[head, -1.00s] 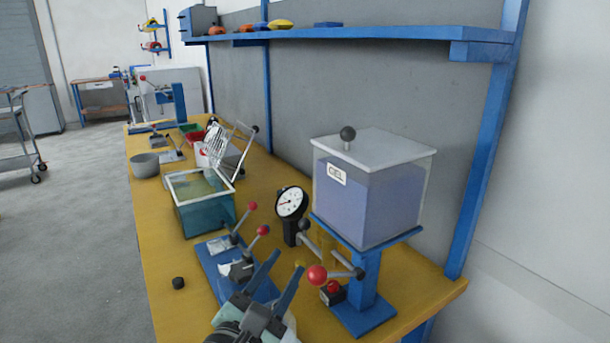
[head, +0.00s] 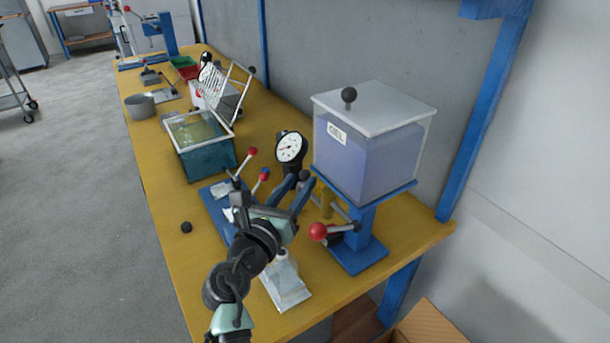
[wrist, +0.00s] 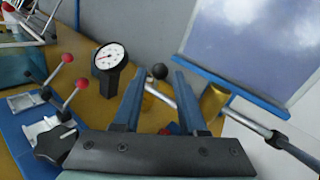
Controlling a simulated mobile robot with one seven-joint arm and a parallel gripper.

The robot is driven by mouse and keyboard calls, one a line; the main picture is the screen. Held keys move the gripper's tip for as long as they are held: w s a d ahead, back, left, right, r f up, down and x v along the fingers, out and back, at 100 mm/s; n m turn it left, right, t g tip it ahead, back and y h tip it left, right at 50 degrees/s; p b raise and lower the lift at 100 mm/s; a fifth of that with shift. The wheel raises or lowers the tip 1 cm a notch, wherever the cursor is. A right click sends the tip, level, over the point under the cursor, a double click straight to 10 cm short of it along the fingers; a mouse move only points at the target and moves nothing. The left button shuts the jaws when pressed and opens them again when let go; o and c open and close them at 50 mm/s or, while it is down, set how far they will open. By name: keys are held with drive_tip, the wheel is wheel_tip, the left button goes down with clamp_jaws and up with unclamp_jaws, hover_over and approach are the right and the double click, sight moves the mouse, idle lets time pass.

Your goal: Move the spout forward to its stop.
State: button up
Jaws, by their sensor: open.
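The gel dispenser is a clear tank (head: 372,160) of violet gel with a white lid, on a blue stand (head: 357,257). Under it, a grey rod with a black ball knob (head: 304,175) sticks out beside a brass cylinder (head: 326,202); this looks like the spout, though its outlet is hidden. The knob (wrist: 160,72) and brass cylinder (wrist: 213,100) also show in the wrist view. My gripper (head: 300,182) is open and empty. In the wrist view the knob appears between its two blue fingertips (wrist: 159,80), a little beyond them; contact cannot be told.
A dial gauge (head: 290,148) stands just behind my fingers. A red-ball lever (head: 318,231) is close at right. A blue clamp fixture (head: 215,205) and glass tank (head: 205,160) are at left. A black knob (head: 186,227) lies on the yellow bench (head: 172,255).

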sight(303, 179)
drive_tip(key=shift+x, duration=1.95)
drive_tip(key=shift+c, duration=0.3)
clamp_jaws()
